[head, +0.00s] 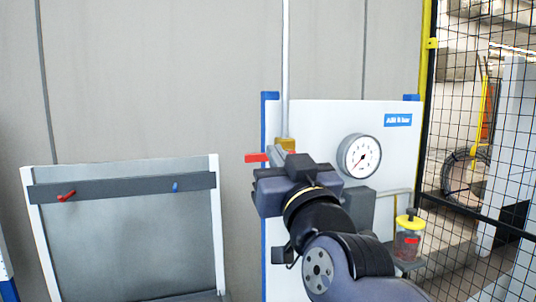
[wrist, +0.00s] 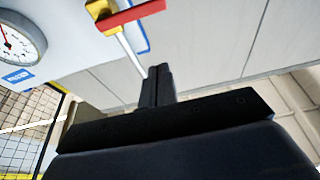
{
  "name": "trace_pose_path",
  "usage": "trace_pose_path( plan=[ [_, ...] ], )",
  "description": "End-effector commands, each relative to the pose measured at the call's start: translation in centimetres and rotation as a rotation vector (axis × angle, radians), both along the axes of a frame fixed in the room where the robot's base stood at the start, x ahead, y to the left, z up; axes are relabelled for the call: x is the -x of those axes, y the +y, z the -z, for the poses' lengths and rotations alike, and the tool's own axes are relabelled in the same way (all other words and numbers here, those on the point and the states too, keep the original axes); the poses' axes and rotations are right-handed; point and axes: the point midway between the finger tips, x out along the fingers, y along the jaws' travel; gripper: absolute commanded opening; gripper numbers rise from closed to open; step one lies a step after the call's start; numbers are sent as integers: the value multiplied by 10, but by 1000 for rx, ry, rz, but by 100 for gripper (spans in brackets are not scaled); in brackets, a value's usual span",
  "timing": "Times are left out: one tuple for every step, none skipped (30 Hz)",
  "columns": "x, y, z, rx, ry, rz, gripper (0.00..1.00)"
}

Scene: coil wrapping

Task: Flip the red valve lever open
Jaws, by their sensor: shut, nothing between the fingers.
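The red valve lever (head: 256,157) sticks out to the left in the head view, roughly level and crosswise to the upright grey pipe. It joins a brass valve body (head: 288,144) at the foot of that pipe. In the wrist view the lever (wrist: 132,16) and the brass valve (wrist: 98,10) show at the top edge. My gripper (head: 278,155) is in front of the valve and hides part of the lever in the head view. In the wrist view my gripper's fingers (wrist: 158,72) are together and empty, and look apart from the lever.
A round pressure gauge (head: 360,156) and a jar with a yellow top (head: 409,232) are on the white panel (head: 320,118), right of the valve. A grey rack (head: 120,245) stands at left. A mesh fence (head: 470,110) closes the right side.

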Motion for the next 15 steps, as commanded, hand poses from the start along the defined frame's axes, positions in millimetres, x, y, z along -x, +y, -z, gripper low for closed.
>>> trace_pose_path(
  plan=[
    [-4,1,-2,1,1,1,0],
    [-7,2,-3,1,1,1,0],
    [-11,3,-4,0,2,1,0],
    [-15,4,-5,0,2,1,0],
    [-19,5,-7,2,1,2,0],
    [-25,7,-9,1,3,1,0],
    [-30,8,-11,1,3,1,0],
    [-35,10,-13,2,2,2,0],
    [-41,11,-15,2,4,1,0],
    [-46,13,-17,1,4,0,0],
    [-50,14,-19,2,3,0,0],
    [-57,16,-22,2,4,0,0],
    [-61,17,-24,1,4,0,0],
    [-66,19,-25,2,4,0,0],
    [-72,21,-28,2,3,0,0]
  ],
)
